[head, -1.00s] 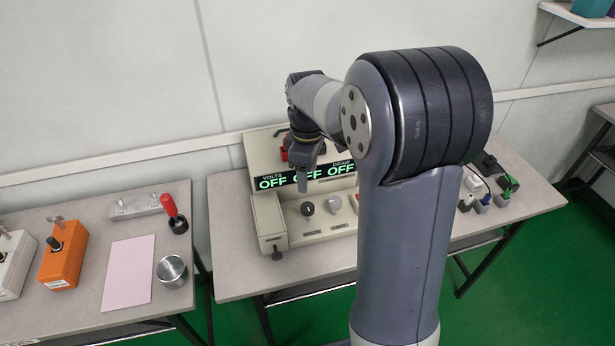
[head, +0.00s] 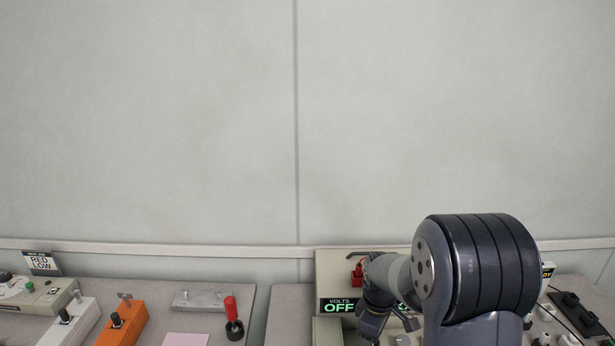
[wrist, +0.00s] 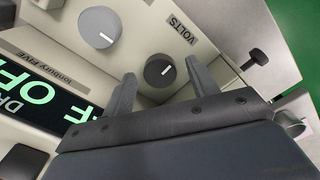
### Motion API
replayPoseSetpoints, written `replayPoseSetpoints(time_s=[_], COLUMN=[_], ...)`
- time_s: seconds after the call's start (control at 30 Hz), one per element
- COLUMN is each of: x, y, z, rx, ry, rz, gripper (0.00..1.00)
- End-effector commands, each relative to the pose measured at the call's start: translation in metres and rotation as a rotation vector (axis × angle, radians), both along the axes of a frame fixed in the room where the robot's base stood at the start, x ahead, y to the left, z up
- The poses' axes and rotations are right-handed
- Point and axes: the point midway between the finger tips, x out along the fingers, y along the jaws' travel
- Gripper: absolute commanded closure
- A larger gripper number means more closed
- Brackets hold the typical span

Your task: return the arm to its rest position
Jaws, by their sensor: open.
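My gripper (head: 370,328) is low in the head view, in front of the beige tester (head: 340,262), and its fingertips are hard to make out there. In the wrist view my gripper (wrist: 177,85) has its two fingers apart with nothing held between them. A dark grey knob (wrist: 159,70) with a white line shows between and beyond the fingers; I cannot tell how close they are. A lighter grey knob (wrist: 98,27) is to its upper left. The tester's display (wrist: 42,100) reads OFF in green.
On the left bench are an orange box (head: 124,325), a white box (head: 72,322), a red-handled tool (head: 232,318), a grey metal block (head: 200,299) and a pink sheet (head: 187,340). Small testers (head: 580,315) lie at right. The wall above is bare.

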Motion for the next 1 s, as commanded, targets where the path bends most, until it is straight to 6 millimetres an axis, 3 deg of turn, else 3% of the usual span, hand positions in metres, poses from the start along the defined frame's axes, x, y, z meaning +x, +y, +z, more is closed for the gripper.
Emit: replayPoseSetpoints(time_s=[0.67, 1.0], x=[0.000, 0.001], y=[0.000, 0.000], z=[0.002, 0.068], rx=[0.000, 0.000], ry=[-0.001, -0.006], rz=[0.003, 0.000], gripper=[0.44, 0.44])
